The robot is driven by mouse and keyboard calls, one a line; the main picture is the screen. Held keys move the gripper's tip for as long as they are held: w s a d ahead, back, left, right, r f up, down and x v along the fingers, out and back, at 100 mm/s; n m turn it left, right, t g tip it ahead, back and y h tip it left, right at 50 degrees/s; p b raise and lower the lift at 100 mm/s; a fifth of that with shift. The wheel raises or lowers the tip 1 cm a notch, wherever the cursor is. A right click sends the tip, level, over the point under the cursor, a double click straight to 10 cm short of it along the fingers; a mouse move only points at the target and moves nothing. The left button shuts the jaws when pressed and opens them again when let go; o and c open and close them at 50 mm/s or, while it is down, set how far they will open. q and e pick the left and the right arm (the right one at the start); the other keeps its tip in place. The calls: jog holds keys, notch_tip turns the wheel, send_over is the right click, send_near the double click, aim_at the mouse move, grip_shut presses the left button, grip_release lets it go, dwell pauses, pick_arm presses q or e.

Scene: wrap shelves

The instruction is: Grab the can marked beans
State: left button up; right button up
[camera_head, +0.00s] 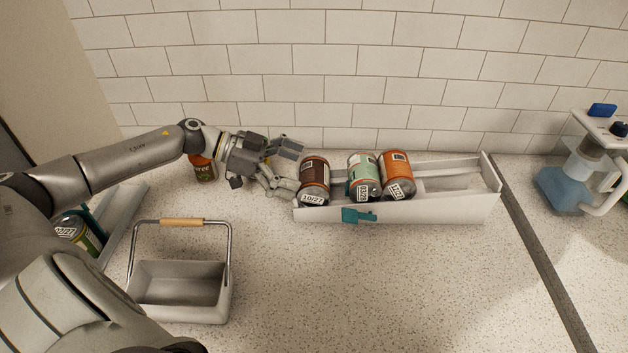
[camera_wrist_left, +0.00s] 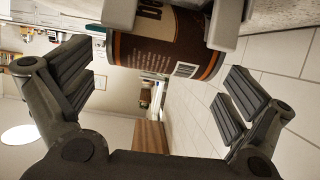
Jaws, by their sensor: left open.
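My left gripper (camera_head: 287,168) is open just left of a dark brown can with orange bands (camera_head: 315,172). This can stands at the left end of a white tray (camera_head: 440,212). In the left wrist view the brown can (camera_wrist_left: 150,50) appears at the top, beyond the spread fingers (camera_wrist_left: 155,92); its large lettering is cut off. A pale green can (camera_head: 362,172) and an orange can (camera_head: 396,170) stand to its right in the tray. I cannot read "beans" on any can. My right gripper is out of view.
An orange-and-green can (camera_head: 204,172) stands behind my left wrist. A grey basket (camera_head: 180,312) with a wooden handle stands in front. Another can (camera_head: 76,232) is in a holder at the left. A blue-and-white device (camera_head: 565,190) is at the right. The front middle counter is clear.

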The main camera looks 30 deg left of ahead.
aim_at(305, 172)
pick_arm(q)
jog(key=shift+p+x, duration=0.65)
jog(key=shift+x, duration=1.65)
jog(key=shift+a, duration=0.1)
jog(key=c, duration=1)
